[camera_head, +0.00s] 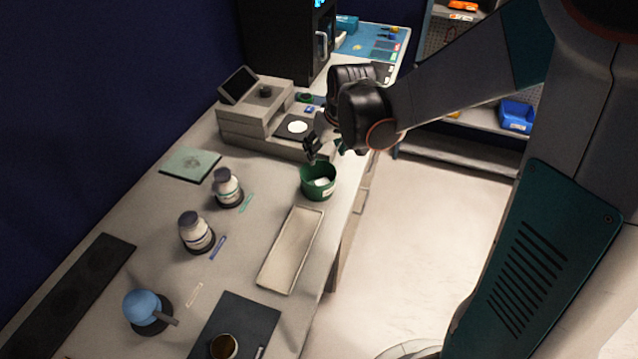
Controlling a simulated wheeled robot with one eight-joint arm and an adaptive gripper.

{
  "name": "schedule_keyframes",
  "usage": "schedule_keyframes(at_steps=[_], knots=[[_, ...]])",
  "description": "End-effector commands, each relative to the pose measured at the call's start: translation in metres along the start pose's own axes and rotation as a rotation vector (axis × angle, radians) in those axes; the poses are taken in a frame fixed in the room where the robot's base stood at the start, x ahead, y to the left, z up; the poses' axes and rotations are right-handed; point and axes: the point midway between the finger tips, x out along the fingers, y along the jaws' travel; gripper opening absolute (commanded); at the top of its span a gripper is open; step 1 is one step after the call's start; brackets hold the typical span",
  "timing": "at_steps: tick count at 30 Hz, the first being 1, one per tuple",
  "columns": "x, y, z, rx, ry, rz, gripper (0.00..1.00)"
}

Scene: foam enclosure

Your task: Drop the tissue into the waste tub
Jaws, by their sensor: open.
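The waste tub is a round green tub (317,188) near the right edge of the bench, with a pale label on its side. A white crumpled piece, which looks like the tissue (321,182), lies inside it. My gripper (325,150) is above the tub, towards its back rim, with dark fingers apart. I see nothing held between the fingers, though my wrist hides part of that area.
A long beige tray (291,250) lies in front of the tub. A balance-like instrument (262,118) with a screen stands behind it. Two white jars (227,188) (195,233), a blue-topped item (142,308) and a dark mat (235,325) with a brown-filled cup (223,346) are nearer.

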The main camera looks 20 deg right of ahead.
Motion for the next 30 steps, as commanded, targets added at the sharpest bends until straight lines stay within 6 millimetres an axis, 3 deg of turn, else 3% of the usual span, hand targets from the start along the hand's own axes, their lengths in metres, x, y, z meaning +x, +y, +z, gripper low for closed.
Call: schedule_keyframes(at_steps=[10,24,30], knots=[[-0.014,0.000,0.000,0.000,0.000,0.000,0.59],[-0.092,-0.001,0.002,-0.001,0.000,-0.001,0.59],[-0.114,-0.001,0.002,-0.001,0.000,0.000,0.59]])
